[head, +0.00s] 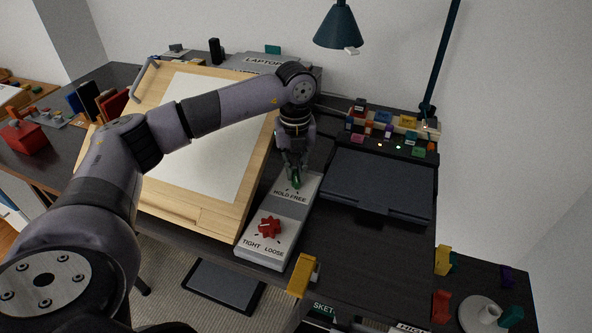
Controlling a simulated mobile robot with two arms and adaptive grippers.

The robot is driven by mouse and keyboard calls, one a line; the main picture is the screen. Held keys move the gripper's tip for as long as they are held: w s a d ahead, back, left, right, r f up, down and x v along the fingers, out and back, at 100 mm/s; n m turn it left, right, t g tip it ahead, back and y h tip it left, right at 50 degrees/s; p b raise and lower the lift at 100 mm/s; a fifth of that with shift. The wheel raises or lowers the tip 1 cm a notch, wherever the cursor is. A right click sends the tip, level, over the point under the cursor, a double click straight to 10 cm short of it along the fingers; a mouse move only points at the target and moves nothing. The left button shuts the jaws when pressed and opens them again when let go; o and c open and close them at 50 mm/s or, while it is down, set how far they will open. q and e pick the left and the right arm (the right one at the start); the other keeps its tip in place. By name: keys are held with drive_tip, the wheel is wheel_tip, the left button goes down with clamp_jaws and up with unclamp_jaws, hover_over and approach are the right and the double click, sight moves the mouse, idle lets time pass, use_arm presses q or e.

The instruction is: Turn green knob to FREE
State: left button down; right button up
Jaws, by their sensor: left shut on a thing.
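The green knob (296,181) sits at the far end of a grey panel (288,212), above the printed words HOLD and FREE. My left gripper (293,172) reaches down from above and is shut on the green knob, hiding part of it. The knob's pointing direction is too small and covered to tell. A red star-shaped knob (269,227) sits at the near end of the same panel, above the words TIGHT and LOOSE. My right gripper is not in view.
A tilted wooden drawing board (168,204) with white paper stands left of the panel. A dark flat case (378,184) lies to the right. A lamp (338,27) hangs above the back. A yellow piece (303,275) stands near the front edge. Several coloured blocks line the back right.

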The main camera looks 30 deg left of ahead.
sight(296, 172)
use_arm(q)
drive_tip(key=shift+r+n, duration=0.1)
drive_tip(key=shift+n, duration=0.2)
idle(0.4)
drive_tip(key=c, duration=1.7)
unclamp_jaws()
wheel_tip(296, 172, up, 12)
drive_tip(key=shift+f, duration=0.1)
